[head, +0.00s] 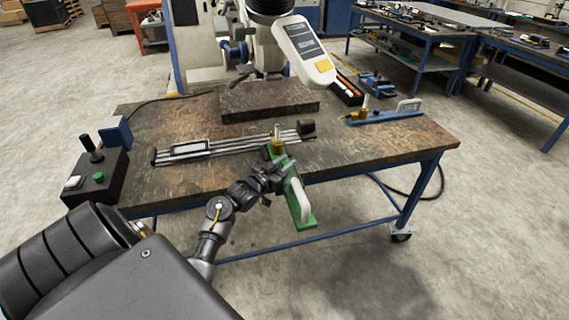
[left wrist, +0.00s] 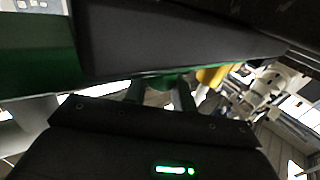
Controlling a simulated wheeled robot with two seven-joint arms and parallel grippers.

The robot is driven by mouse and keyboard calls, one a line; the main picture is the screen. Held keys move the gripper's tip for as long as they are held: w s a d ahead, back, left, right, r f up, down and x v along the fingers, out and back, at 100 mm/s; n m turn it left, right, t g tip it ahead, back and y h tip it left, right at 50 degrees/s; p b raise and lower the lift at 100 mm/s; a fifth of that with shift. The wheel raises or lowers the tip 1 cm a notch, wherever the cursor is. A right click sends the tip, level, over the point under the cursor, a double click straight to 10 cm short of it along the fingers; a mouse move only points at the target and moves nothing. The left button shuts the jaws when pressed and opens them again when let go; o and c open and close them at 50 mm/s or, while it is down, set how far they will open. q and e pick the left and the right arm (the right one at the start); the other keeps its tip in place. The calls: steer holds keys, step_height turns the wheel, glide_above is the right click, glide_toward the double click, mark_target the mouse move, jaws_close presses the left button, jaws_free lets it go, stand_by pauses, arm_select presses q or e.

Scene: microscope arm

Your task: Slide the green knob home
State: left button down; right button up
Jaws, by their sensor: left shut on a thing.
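The green knob piece is a long green bar (head: 305,218) with a white handle (head: 298,197) at its near end and a brass fitting (head: 277,144) at its far end. It lies across the front edge of the table beside a silver rail (head: 225,147). My left gripper (head: 277,175) is at the bar's left side, near its middle, shut on the green knob. In the left wrist view, a round green part (left wrist: 168,82) shows between the fingers, under a dark block (left wrist: 180,40). The exact contact is hidden. My right gripper is not in view.
A blue bar with a white handle (head: 385,116) lies at the table's right. A control box (head: 97,178) stands at the left end. A raised dark slab (head: 268,101) and a white instrument (head: 303,50) are at the back. The right front of the tabletop is clear.

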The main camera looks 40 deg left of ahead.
arm_select(q)
steer(key=w+a, duration=0.2)
steer(key=a, duration=0.1)
steer(key=shift+b, duration=0.4)
steer(key=c, duration=1.1)
jaws_free()
steer(key=shift+c, duration=0.2)
steer(key=s+b, duration=0.1)
steer(key=s, duration=1)
